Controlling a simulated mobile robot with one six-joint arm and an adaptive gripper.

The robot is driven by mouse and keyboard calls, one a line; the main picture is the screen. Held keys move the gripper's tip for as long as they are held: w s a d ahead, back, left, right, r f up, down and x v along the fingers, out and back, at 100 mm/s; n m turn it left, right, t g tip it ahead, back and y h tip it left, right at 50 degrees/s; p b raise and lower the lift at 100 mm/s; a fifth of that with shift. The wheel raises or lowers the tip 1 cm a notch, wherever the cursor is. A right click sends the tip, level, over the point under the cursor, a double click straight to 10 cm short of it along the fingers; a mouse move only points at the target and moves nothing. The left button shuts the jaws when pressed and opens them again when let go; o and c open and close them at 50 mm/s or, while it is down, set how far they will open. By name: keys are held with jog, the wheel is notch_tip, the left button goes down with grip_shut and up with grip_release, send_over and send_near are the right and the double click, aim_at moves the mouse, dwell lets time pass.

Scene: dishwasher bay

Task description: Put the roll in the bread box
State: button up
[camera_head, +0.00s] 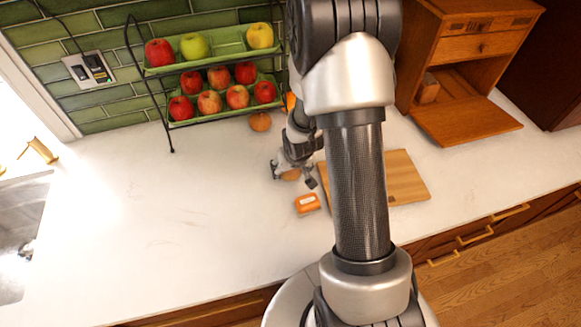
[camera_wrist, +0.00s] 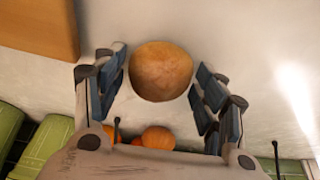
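The roll (camera_wrist: 160,70) is a round, golden-brown bun on the white counter. In the wrist view it lies between the fingertips of my gripper (camera_wrist: 162,78), which are spread, with narrow gaps at its sides. In the head view my gripper (camera_head: 294,172) is low over the counter, left of the cutting board, and mostly covers the roll (camera_head: 290,175). The bread box (camera_head: 421,45) is a wooden cabinet at the upper right. Its front flap (camera_head: 466,121) is folded down onto the counter, and a brown block-like thing (camera_head: 428,88) shows inside.
A wooden cutting board (camera_head: 408,178) lies right of my gripper, partly behind my arm. A small orange item with a pale label (camera_head: 307,204) lies in front. A two-tier fruit rack (camera_head: 150,71) stands at the back, with orange fruit (camera_head: 260,121) beside it. The left counter is clear.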

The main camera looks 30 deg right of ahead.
jog(key=shift+o, duration=0.8)
